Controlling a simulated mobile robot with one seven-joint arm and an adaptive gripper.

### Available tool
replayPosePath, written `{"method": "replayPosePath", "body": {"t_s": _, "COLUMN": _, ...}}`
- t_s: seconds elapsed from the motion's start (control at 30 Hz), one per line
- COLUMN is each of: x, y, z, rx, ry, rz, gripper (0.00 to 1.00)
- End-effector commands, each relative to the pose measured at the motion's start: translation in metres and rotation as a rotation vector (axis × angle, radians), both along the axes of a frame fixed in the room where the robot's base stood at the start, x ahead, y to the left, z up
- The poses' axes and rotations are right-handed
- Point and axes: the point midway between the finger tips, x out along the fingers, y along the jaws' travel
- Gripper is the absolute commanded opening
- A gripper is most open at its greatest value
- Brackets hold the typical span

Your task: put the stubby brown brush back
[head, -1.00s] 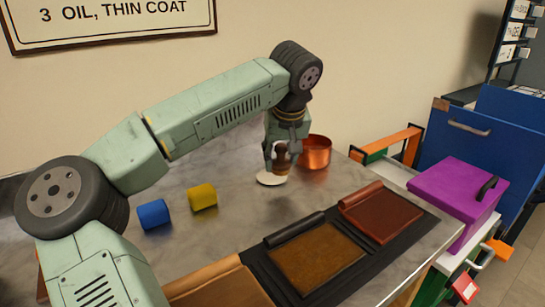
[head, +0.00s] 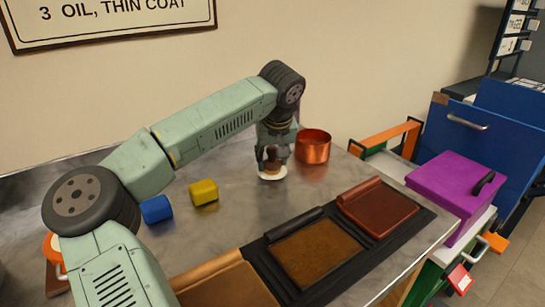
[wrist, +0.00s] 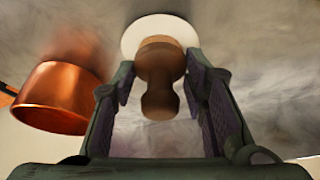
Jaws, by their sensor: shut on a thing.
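The stubby brown brush (head: 272,165) is upright between the fingers of my gripper (head: 273,158), which is shut on it. In the wrist view the brush (wrist: 160,75) shows its rounded brown knob and wider body between the two fingers (wrist: 165,95). A round white disc (head: 271,177) lies on the grey bench under the brush, and it also shows in the wrist view (wrist: 135,38). The brush's lower end is at the disc; I cannot tell whether it touches. The fingers partly hide the brush in the head view.
A copper pot (head: 313,147) stands close to the right of my gripper. A yellow block (head: 204,192) and a blue block (head: 156,209) lie to the left. A black mat (head: 372,243) with leather panels lies in front. A purple box (head: 450,187) is at the right.

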Motion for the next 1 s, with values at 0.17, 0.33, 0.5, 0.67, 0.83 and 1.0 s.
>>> {"method": "replayPosePath", "body": {"t_s": 0.17, "x": 0.000, "y": 0.000, "z": -0.001, "rx": 0.000, "ry": 0.000, "rz": 0.000, "gripper": 0.50}}
{"method": "replayPosePath", "body": {"t_s": 0.33, "x": 0.000, "y": 0.000, "z": -0.001, "rx": 0.000, "ry": 0.000, "rz": 0.000, "gripper": 0.60}}
{"method": "replayPosePath", "body": {"t_s": 0.5, "x": 0.000, "y": 0.000, "z": -0.001, "rx": 0.000, "ry": 0.000, "rz": 0.000, "gripper": 0.60}}
{"method": "replayPosePath", "body": {"t_s": 0.67, "x": 0.000, "y": 0.000, "z": 0.003, "rx": 0.000, "ry": 0.000, "rz": 0.000, "gripper": 0.60}}
{"method": "replayPosePath", "body": {"t_s": 0.83, "x": -0.008, "y": -0.001, "z": 0.022, "rx": 0.002, "ry": -0.003, "rz": 0.001, "gripper": 0.60}}
{"method": "replayPosePath", "body": {"t_s": 1.0, "x": -0.022, "y": -0.004, "z": 0.057, "rx": 0.003, "ry": -0.004, "rz": 0.001, "gripper": 0.60}}
